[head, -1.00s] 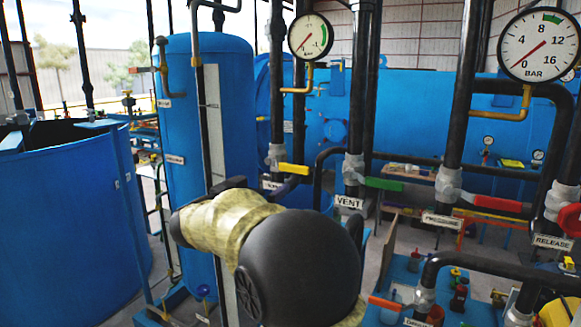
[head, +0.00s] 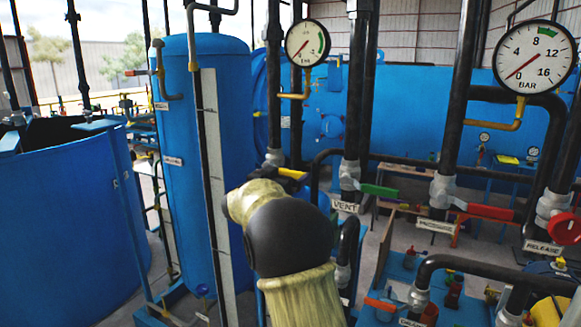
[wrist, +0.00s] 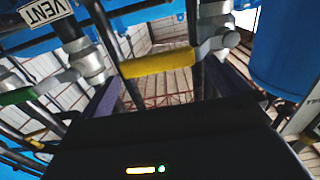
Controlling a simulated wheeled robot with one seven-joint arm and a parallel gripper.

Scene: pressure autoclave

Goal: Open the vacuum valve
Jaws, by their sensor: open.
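The vacuum valve's yellow lever (head: 292,174) sits low on the black pipe under the smaller gauge (head: 307,43). My arm partly covers the lever in the head view, and the valve's label does not show there. In the wrist view the yellow lever (wrist: 157,62) runs roughly sideways from a grey valve body (wrist: 216,35). My gripper (wrist: 160,85) is open, with one dark finger at each side and the lever across the view ahead of it. I cannot tell whether a finger touches the lever.
The green vent lever (head: 380,190), red pressure lever (head: 490,211) and red release handle (head: 566,229) stand to the right among black pipes. A blue column tank (head: 175,125) stands left of my arm. The VENT sign (wrist: 45,10) shows at the wrist view's upper left.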

